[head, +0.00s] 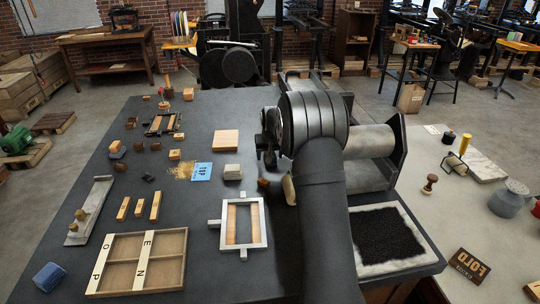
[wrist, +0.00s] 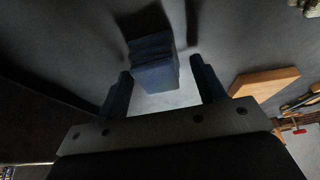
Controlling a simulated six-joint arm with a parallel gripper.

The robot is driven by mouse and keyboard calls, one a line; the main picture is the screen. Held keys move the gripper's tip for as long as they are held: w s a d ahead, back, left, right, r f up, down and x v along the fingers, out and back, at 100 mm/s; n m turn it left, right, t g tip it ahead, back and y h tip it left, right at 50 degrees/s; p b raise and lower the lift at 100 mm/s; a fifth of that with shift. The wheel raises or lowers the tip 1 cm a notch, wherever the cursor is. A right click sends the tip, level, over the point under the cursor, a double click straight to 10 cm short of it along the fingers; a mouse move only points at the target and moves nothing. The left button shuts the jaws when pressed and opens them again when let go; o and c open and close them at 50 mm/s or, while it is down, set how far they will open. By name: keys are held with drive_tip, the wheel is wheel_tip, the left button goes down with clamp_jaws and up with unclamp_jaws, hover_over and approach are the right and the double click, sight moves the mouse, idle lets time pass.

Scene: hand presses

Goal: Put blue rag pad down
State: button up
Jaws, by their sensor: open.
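A dark blue folded pad (wrist: 152,62), which looks like the blue rag pad, is between the fingers of my gripper (wrist: 160,74) in the wrist view. The fingers are apart, with a clear gap between the pad and the right finger; whether the left finger touches it I cannot tell. A pale surface (wrist: 165,100) shows beside the pad, near the palm. In the head view my arm covers this spot, and the pad and fingertips cannot be made out there. A separate blue block (head: 48,276) lies at the table's front left corner.
A wooden board (head: 225,140) lies left of my wrist and shows in the wrist view (wrist: 264,82). The dark table is free at centre front.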

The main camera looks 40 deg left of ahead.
drive_tip(key=v, duration=1.2)
drive_tip(key=x, duration=1.2)
drive_tip(key=shift+f, duration=0.1)
drive_tip(key=shift+w+a+r, duration=0.1)
drive_tip(key=shift+r, duration=1.8)
